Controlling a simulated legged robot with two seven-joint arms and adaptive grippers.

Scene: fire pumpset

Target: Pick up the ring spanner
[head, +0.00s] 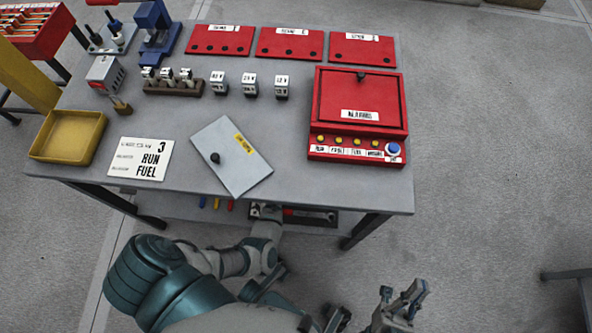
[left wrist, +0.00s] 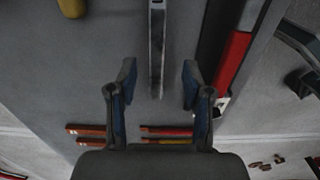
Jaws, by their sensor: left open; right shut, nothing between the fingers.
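In the left wrist view, a long narrow steel bar (left wrist: 157,45), which looks like the ring spanner's shank, lies on a grey surface. Its upper end is cut off by the frame, so I cannot see a ring. My left gripper (left wrist: 157,70) is open, with one blue-padded finger on each side of the bar; I cannot tell the height gap. In the head view my left arm reaches to the lower shelf under the table's front edge, and the tabletop hides most of that shelf. My right gripper (head: 403,300) is shut and empty, in front of the table.
A red-and-black tool (left wrist: 232,60) lies right of the bar; red and yellow handles (left wrist: 165,136) lie near the finger bases. The tabletop (head: 300,185) overhangs the shelf (head: 180,206). It carries a red control box (head: 355,95), a grey plate and a yellow tray (head: 68,135).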

